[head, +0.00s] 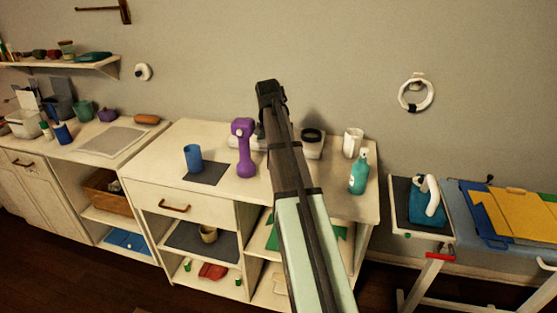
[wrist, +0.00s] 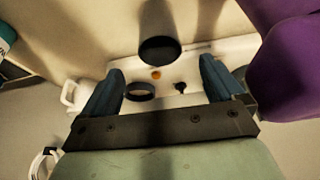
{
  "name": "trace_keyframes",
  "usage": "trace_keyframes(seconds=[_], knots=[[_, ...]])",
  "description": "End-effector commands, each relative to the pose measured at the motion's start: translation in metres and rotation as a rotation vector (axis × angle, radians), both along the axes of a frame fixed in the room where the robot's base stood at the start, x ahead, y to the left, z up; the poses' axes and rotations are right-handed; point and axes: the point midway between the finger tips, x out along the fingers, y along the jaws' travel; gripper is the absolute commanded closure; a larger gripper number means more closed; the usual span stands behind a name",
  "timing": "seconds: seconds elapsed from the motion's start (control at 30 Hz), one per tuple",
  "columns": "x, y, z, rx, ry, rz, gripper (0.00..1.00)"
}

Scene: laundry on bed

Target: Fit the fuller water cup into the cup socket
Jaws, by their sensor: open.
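A blue cup (head: 193,158) stands upright on a dark mat on the counter. A white cup (head: 352,143) stands at the back right of the counter. I cannot see the water level in either, so I cannot tell which is fuller. A white base with a black ring (head: 312,135), possibly the cup socket, stands behind my arm and is partly hidden; the ring also shows in the wrist view (wrist: 140,90), beside a larger black disc (wrist: 160,50). My gripper (wrist: 161,80) is open and empty, above the white base; in the head view its fingers cannot be made out.
A purple handheld device (head: 243,147) stands left of my arm and looms close at the right of the wrist view. A teal spray bottle (head: 358,173) stands at the counter's right. The counter front between mat and bottle is partly hidden by my arm.

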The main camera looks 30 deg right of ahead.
Motion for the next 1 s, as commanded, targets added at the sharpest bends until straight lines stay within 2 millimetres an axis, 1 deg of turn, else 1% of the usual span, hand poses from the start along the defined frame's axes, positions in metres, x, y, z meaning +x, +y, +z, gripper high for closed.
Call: trace_keyframes(seconds=[0.03, 0.1, 0.3, 0.57, 0.67, 1.0], knots=[[0.003, -0.003, -0.009, 0.001, 0.001, 0.0, 0.06], [0.005, -0.006, -0.019, 0.001, 0.002, 0.001, 0.06], [0.012, -0.012, -0.041, 0.001, 0.002, 0.001, 0.06], [0.014, -0.015, -0.05, 0.0, 0.0, 0.002, 0.06], [0.015, -0.016, -0.055, 0.0, 0.001, 0.002, 0.06], [0.024, -0.025, -0.093, 0.0, 0.001, 0.002, 0.06]])
